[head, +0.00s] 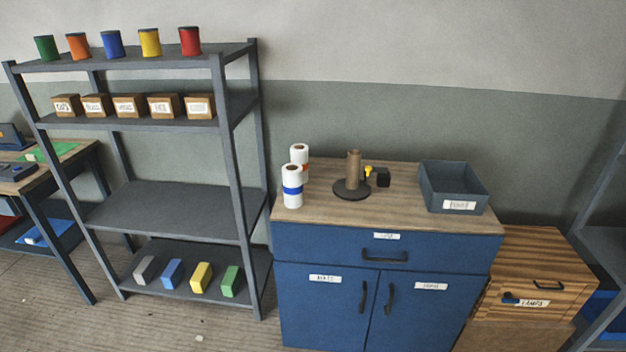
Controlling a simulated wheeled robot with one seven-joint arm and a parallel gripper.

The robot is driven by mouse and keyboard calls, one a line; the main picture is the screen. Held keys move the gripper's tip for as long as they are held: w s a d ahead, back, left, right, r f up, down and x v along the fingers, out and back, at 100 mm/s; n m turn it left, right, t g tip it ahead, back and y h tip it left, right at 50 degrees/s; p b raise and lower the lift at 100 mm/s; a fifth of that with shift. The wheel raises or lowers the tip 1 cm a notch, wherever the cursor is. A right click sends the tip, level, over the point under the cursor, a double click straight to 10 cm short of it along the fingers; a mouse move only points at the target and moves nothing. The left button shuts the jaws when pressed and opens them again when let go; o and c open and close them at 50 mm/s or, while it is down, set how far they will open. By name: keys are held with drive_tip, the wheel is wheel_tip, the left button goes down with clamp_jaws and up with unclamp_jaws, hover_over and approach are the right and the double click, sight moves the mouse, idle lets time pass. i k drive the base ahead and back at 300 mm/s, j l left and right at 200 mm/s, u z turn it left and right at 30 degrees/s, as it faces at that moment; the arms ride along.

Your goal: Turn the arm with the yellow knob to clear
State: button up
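A small yellow knob (368,170) shows on top of the blue cabinet, between a brown upright cylinder (353,168) and a small black block (383,178). The brown cylinder stands on a round dark base (351,193). The arm that bears the knob is too small to make out, and I cannot tell which way it points. The word "clear" is not readable anywhere. My gripper is not in view.
The blue cabinet (330,245) has a wooden top. Two white rolls (292,190) stand left of the cylinder, and a grey open tray (440,175) stands right. A grey shelf rack (165,205) is at left, a striped wooden box (530,265) at right.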

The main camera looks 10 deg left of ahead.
sight(376, 170)
drive_tip(key=i+j+u, duration=0.25)
drive_tip(key=i, duration=0.55)
drive_tip(key=i+j+u, duration=0.1)
drive_tip(key=i+u, duration=0.15)
drive_tip(key=i, duration=0.6)
